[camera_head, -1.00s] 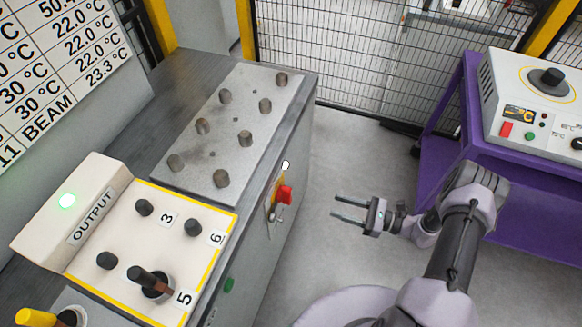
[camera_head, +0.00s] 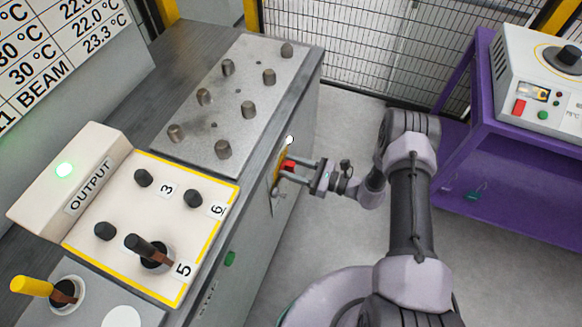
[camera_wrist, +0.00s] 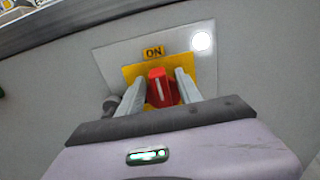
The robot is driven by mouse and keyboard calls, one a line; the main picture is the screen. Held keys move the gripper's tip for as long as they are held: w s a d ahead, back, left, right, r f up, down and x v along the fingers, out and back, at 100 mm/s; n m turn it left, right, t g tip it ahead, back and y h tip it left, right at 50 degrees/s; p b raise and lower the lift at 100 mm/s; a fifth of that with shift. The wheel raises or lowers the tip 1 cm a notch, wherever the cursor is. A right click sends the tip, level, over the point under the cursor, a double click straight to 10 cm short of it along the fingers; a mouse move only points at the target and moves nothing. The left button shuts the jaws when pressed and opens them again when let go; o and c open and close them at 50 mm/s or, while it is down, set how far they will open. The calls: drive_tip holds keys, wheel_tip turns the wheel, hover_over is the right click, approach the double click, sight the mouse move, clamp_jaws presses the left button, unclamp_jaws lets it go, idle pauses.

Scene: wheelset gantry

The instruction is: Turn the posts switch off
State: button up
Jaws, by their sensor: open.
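The switch is a red rotary knob (camera_wrist: 162,88) on a yellow plate on the side of the grey cabinet. In the wrist view its white line points up towards the "ON" label (camera_wrist: 153,53), with a slight tilt. A round white lamp (camera_wrist: 201,41) is lit beside the label. My gripper (camera_wrist: 160,92) is open, with one finger on each side of the knob. Whether the fingers touch it I cannot tell. In the head view the knob (camera_head: 288,166) shows between the fingers of my gripper (camera_head: 287,170), partly hidden.
The cabinet top holds a metal plate (camera_head: 215,125) with several posts. An output box (camera_head: 85,180) with a lit green lamp and a selector panel (camera_head: 170,215) stand nearer. A purple table (camera_head: 500,180) with a control box is at right. Grey floor lies between.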

clamp_jaws()
idle(1.4)
